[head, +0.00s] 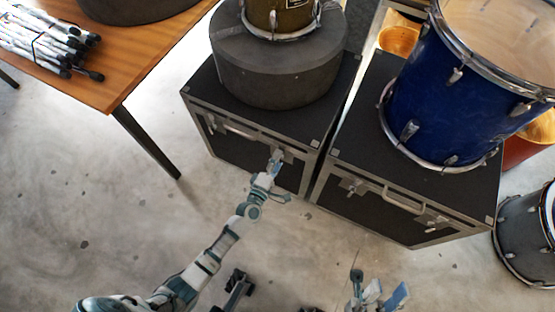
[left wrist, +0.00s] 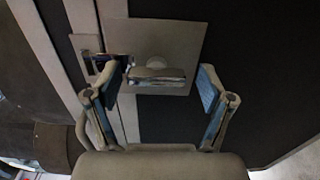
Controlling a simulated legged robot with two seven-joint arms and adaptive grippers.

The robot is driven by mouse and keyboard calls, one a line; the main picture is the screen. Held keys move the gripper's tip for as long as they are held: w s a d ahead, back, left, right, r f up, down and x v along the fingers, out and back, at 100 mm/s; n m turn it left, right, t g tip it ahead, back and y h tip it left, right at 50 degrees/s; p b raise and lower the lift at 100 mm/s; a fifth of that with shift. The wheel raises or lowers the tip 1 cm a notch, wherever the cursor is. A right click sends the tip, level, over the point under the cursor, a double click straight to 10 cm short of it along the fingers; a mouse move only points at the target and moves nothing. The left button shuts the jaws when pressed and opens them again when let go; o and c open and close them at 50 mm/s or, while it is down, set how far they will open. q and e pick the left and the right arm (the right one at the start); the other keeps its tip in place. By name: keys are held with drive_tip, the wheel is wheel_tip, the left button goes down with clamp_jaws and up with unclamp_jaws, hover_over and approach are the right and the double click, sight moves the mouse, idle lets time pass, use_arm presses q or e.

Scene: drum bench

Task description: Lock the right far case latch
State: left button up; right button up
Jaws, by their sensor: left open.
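Two black cases with metal edges stand side by side, a left case (head: 232,148) and a right case (head: 335,205). My left gripper (head: 275,166) is at the latch on the right part of the left case's front. In the left wrist view that latch (left wrist: 158,74), a metal bar on a plate, lies between the spread fingers of my left gripper (left wrist: 160,78); both fingers look apart from it. The right case's front has a latch (head: 353,187) at its left. My right gripper (head: 378,290) is open and empty, low over the floor.
A round grey drum case (head: 270,70) sits on the left case, and a blue drum (head: 440,105) on the right case. A wooden table (head: 130,55) stands at left. A grey drum (head: 525,235) is at right. The concrete floor in front is open.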

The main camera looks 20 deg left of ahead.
use_arm(q)
drive_tip(key=shift+s, duration=0.2)
drive_tip(key=s, duration=1.1)
drive_tip(key=shift+s+a, duration=0.25)
drive_tip(key=shift+s, duration=0.05)
drive_tip(key=shift+f, duration=0.1)
